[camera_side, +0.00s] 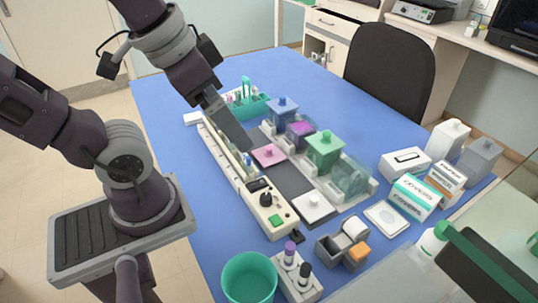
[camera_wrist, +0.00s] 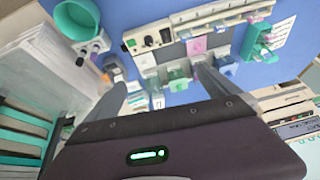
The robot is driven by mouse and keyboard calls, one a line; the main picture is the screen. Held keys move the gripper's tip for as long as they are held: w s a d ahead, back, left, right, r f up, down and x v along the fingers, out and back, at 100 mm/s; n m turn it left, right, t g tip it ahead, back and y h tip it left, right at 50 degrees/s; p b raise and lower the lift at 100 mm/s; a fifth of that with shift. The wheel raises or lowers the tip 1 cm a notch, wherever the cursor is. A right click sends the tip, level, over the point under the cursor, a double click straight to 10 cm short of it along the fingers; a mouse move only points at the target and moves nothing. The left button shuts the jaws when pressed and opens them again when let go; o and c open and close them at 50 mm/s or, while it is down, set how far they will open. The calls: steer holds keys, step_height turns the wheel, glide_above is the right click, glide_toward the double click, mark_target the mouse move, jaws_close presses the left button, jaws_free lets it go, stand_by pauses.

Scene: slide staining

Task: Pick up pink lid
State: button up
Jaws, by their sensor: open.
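The pink lid (camera_side: 269,154), a flat square with a small knob, lies on a dark strip in front of a row of staining jars. It also shows in the wrist view (camera_wrist: 196,46), close to the tip of the right-hand finger. My gripper (camera_side: 243,142) points down just left of the lid in the side view and appears empty. In the wrist view its two fingers (camera_wrist: 160,77) are spread wide apart, with the lid beyond the right-hand fingertip. I cannot tell the exact gap between finger and lid.
A white lid (camera_side: 314,208) lies on the same strip. Behind stand a blue-lidded jar (camera_side: 282,110), a purple jar (camera_side: 300,133) and a green-lidded jar (camera_side: 325,150). A long white device (camera_side: 264,212) borders the front. A teal rack (camera_side: 247,104) and teal cup (camera_side: 249,278) stand nearby.

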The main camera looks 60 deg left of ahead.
steer(key=w+a+f+m+g+y, duration=0.1)
steer(key=w+a+f+m+g, duration=0.2)
steer(key=w, duration=0.5)
steer(key=m+g, duration=0.3)
steer(key=m, duration=0.2)
glide_above(269, 147)
steer(key=d, duration=0.1)
step_height(269, 147, down, 14)
steer(key=shift+w+r, duration=0.1)
steer(key=f, duration=0.5)
steer(key=a+f, duration=0.1)
steer(key=f, duration=0.1)
steer(key=shift+f, duration=0.15)
steer(key=c, duration=1)
